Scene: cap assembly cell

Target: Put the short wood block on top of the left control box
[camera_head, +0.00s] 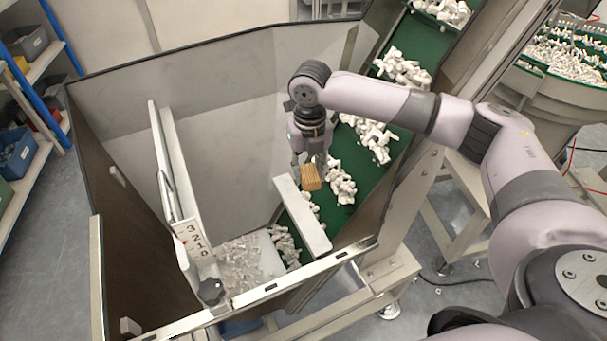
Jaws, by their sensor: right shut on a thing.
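A small light-brown wood block (311,178) hangs at the fingertips of my right gripper (310,163), which is shut on it. The gripper points down inside the large hopper, above the green conveyor and close to a white bar. Part of the block is hidden behind the fingers. I cannot make out a control box in this view. My left gripper is not in view.
The hopper has tall grey walls (215,95) with dark rims. White parts lie on the green cleated conveyor (363,165) and at the hopper bottom. A white bar (302,214) and a numbered gauge strip (193,236) stand inside. Shelves with bins are at far left.

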